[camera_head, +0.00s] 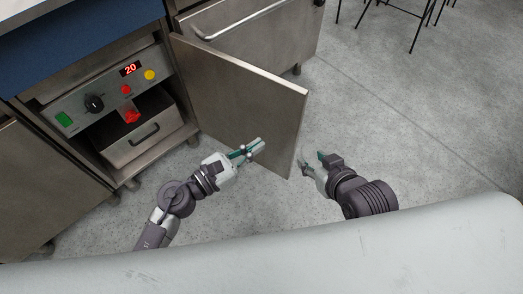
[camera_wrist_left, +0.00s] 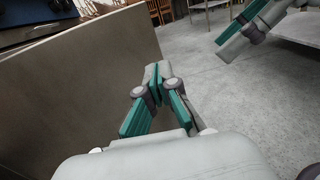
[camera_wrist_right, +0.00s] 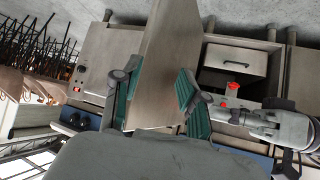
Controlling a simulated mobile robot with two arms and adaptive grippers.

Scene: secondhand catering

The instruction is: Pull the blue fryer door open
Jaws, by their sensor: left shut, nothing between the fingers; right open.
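The blue-topped fryer (camera_head: 75,40) stands at the left in the head view. Its metal door (camera_head: 240,95) stands wide open, swung out to the right, with the compartment exposed. My left gripper (camera_head: 252,148) is shut and empty, in front of the door's inner face near its lower part; the left wrist view shows the door panel (camera_wrist_left: 70,90) to its left. My right gripper (camera_head: 312,162) is open near the door's free edge. In the right wrist view the door (camera_wrist_right: 165,60) appears between its fingers; I cannot tell whether they touch it. No door handle shows.
Inside the fryer are a control panel (camera_head: 110,95) reading 20, a red valve handle (camera_head: 131,116) and a drawer (camera_head: 140,135). A neighbouring metal unit with a bar handle (camera_head: 240,22) stands behind the door. A pale surface (camera_head: 300,250) spans the front.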

